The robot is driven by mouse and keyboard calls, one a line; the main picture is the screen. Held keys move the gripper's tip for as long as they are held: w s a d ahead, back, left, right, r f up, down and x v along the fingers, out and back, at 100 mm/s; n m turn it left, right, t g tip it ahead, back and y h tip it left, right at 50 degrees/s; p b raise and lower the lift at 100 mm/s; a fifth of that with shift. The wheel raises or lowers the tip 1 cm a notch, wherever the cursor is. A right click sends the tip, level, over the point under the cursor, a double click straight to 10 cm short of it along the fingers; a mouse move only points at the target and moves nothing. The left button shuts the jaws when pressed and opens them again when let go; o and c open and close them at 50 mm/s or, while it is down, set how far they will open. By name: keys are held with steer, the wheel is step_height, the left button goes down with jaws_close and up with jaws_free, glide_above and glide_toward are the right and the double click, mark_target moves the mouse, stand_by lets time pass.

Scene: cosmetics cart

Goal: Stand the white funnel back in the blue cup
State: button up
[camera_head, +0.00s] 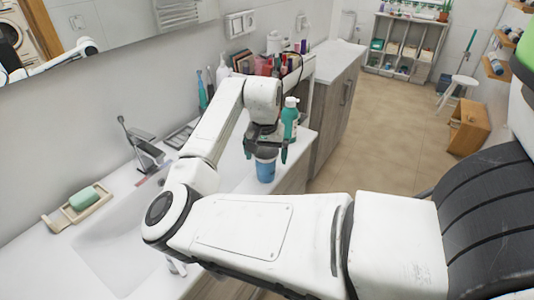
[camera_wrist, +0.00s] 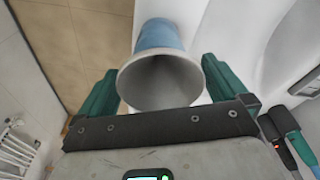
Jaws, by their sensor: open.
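The white funnel (camera_wrist: 160,80) appears as a wide, pale grey-white mouth facing the wrist camera. The blue cup (camera_wrist: 158,36) is directly behind it, and the funnel appears to stand in the cup, mouth up. My gripper (camera_wrist: 160,90) is open, with one green finger on each side of the funnel; I cannot tell whether either touches it. In the head view, the blue cup (camera_head: 265,170) stands on the white counter near its front edge. The funnel (camera_head: 265,153) shows as a greyish band above the cup, partly hidden by my gripper (camera_head: 266,150).
A teal pump bottle (camera_head: 290,118) stands close behind the cup. The sink basin (camera_head: 125,250) is on the left, with a faucet (camera_head: 142,148) and a soap dish (camera_head: 78,212). Toothbrushes and several cosmetics (camera_head: 262,62) stand against the wall.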

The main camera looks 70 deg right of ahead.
step_height(320, 180, up, 13)
steer(key=a+b, duration=0.1)
steer(key=shift+s+a, duration=0.15)
steer(key=shift+a, duration=0.2)
